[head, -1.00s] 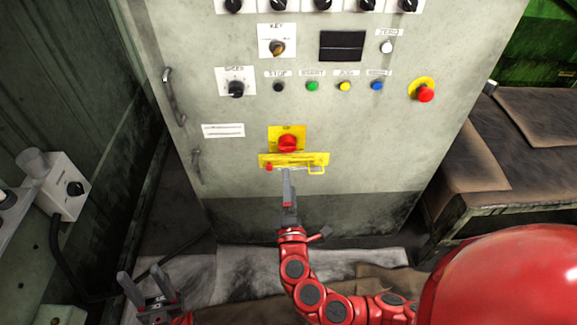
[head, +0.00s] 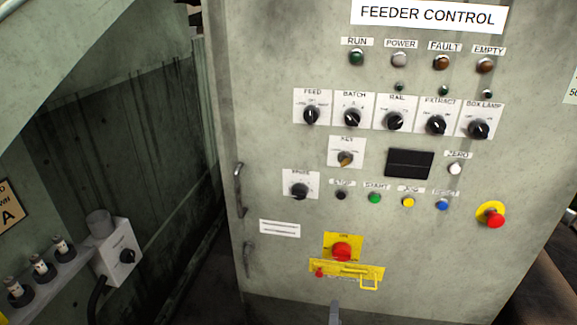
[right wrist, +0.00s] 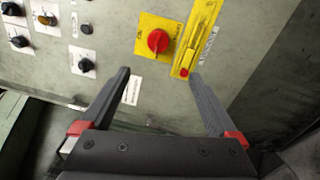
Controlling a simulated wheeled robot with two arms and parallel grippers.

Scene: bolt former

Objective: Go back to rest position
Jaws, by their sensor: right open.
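My right gripper (head: 335,308) shows only by its finger tip at the bottom edge of the head view, below the yellow hasp plate (head: 345,271) of the feeder control cabinet (head: 270,130). In the right wrist view the gripper (right wrist: 163,75) is open, with nothing between its two dark fingers. Beyond them is the cabinet front, with a red knob (right wrist: 158,41) on a yellow plate and the yellow hasp (right wrist: 199,38) beside it. My left gripper is out of the frames.
The cabinet carries selector knobs (head: 395,121), a dark display (head: 409,163) and a red emergency button (head: 491,215). Two door handles (head: 239,190) stick out at its left. A grey box with a black knob (head: 118,252) stands at the lower left.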

